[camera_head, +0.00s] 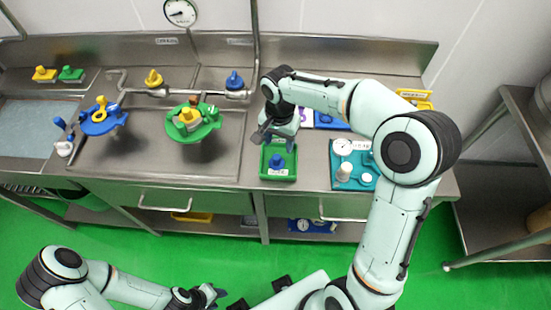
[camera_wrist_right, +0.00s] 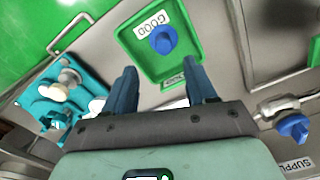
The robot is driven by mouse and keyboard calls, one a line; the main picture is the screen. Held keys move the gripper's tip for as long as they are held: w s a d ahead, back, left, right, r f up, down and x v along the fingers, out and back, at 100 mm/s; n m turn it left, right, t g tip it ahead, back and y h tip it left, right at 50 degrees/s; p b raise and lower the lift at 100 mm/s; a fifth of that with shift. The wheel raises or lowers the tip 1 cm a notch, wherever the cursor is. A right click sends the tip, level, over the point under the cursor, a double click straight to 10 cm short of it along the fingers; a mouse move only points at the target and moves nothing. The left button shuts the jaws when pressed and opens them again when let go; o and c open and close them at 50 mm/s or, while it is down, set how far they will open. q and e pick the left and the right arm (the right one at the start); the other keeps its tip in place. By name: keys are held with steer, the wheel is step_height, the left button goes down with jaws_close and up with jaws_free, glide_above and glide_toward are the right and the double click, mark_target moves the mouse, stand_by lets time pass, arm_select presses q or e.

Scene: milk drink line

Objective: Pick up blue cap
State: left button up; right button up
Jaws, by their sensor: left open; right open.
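A blue cap (camera_head: 277,161) lies in a small green tray (camera_head: 291,170) on the steel counter; it also shows in the right wrist view (camera_wrist_right: 163,39), beside a white label reading GOOD. My right gripper (camera_head: 273,136) is open and empty, over the back edge of the tray. In the right wrist view its two blue-grey fingers (camera_wrist_right: 162,80) stand apart, with the cap beyond the gap between their tips and not touching them. My left gripper (camera_head: 214,296) is open and empty, low at the bottom of the head view, away from the counter.
A teal tray (camera_head: 337,183) with white pieces, a dial and a blue part stands right of the green tray. A blue-handled valve (camera_head: 234,81) is on the pipe behind.

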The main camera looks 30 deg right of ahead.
mark_target(277, 157)
step_height(277, 157, down, 3)
steer(key=shift+w+f, duration=0.15)
steer(key=shift+f, duration=0.05)
steer(key=shift+a+f, duration=0.15)
steer(key=shift+f, duration=1.2)
steer(key=shift+a+f, duration=0.1)
steer(key=shift+f, duration=1.2)
jaws_close()
